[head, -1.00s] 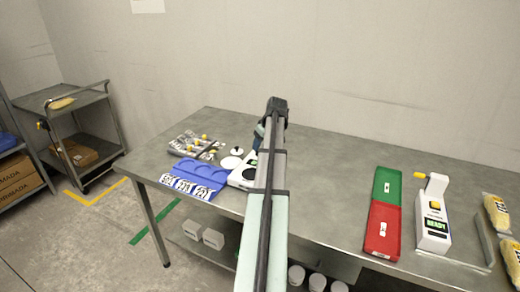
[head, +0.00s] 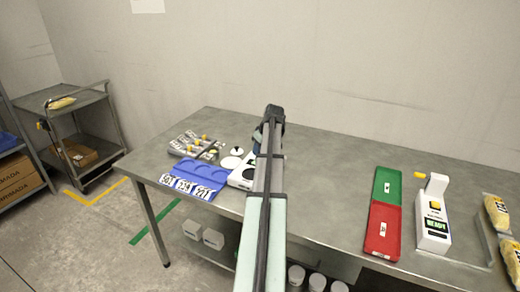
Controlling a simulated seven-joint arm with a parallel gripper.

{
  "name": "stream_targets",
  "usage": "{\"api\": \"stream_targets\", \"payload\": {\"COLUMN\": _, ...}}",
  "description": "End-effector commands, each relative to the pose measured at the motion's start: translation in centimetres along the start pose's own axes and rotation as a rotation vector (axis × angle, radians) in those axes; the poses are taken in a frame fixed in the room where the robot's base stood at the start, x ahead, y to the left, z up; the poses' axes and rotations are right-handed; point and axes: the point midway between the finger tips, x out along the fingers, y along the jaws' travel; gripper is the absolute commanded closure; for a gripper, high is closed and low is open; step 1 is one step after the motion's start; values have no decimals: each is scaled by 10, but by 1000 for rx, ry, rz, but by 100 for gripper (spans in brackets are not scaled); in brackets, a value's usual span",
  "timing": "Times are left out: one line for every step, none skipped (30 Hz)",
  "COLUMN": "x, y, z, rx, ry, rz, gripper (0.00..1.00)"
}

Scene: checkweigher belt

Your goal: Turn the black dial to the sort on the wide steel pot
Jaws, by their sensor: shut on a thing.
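A white unit (head: 236,180) stands on the bench, partly covered by my arm. A dark round spot on its top, which looks like the black dial (head: 249,173), shows beside the arm. Which way it points is too small to tell. My arm runs from the bottom up to a dark bend over the bench, and a dark wrist part shows to its left. My gripper is hidden behind my arm, so its jaws and anything between them do not show. I cannot make out a wide steel pot or its picture.
Left of the unit lie a blue tray (head: 188,168) with black-and-white picture labels, a grey tray (head: 186,146) with yellow-topped pieces, and white discs (head: 231,162). To the right are a green-and-red tray (head: 383,225) and a white READY device (head: 434,210). The bench between is clear.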

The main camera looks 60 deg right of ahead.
Motion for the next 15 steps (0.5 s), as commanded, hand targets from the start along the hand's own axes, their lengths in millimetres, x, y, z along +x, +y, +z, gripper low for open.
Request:
{"api": "stream_targets", "payload": {"x": 0, "y": 0, "z": 0, "rx": 0, "ry": 0, "rz": 0, "gripper": 76}}
{"api": "stream_targets", "payload": {"x": 0, "y": 0, "z": 0, "rx": 0, "ry": 0, "rz": 0, "gripper": 78}}
{"api": "stream_targets", "payload": {"x": 0, "y": 0, "z": 0, "rx": 0, "ry": 0, "rz": 0, "gripper": 82}}
{"api": "stream_targets", "payload": {"x": 0, "y": 0, "z": 0, "rx": 0, "ry": 0, "rz": 0, "gripper": 85}}
{"api": "stream_targets", "payload": {"x": 0, "y": 0, "z": 0, "rx": 0, "ry": 0, "rz": 0, "gripper": 88}}
{"api": "stream_targets", "payload": {"x": 0, "y": 0, "z": 0, "rx": 0, "ry": 0, "rz": 0, "gripper": 92}}
{"api": "stream_targets", "payload": {"x": 0, "y": 0, "z": 0, "rx": 0, "ry": 0, "rz": 0, "gripper": 95}}
{"api": "stream_targets", "payload": {"x": 0, "y": 0, "z": 0, "rx": 0, "ry": 0, "rz": 0, "gripper": 97}}
{"api": "stream_targets", "payload": {"x": 0, "y": 0, "z": 0, "rx": 0, "ry": 0, "rz": 0, "gripper": 97}}
{"api": "stream_targets", "payload": {"x": 0, "y": 0, "z": 0, "rx": 1, "ry": 0, "rz": 0, "gripper": 97}}
{"api": "stream_targets", "payload": {"x": 0, "y": 0, "z": 0, "rx": 2, "ry": 0, "rz": 0, "gripper": 97}}
{"api": "stream_targets", "payload": {"x": 0, "y": 0, "z": 0, "rx": 5, "ry": 0, "rz": 2, "gripper": 97}}
{"api": "stream_targets", "payload": {"x": 0, "y": 0, "z": 0, "rx": 8, "ry": 0, "rz": 3, "gripper": 97}}
{"api": "stream_targets", "payload": {"x": 0, "y": 0, "z": 0, "rx": 13, "ry": 0, "rz": 5, "gripper": 97}}
{"api": "stream_targets", "payload": {"x": 0, "y": -1, "z": 0, "rx": 20, "ry": 0, "rz": 8, "gripper": 97}}
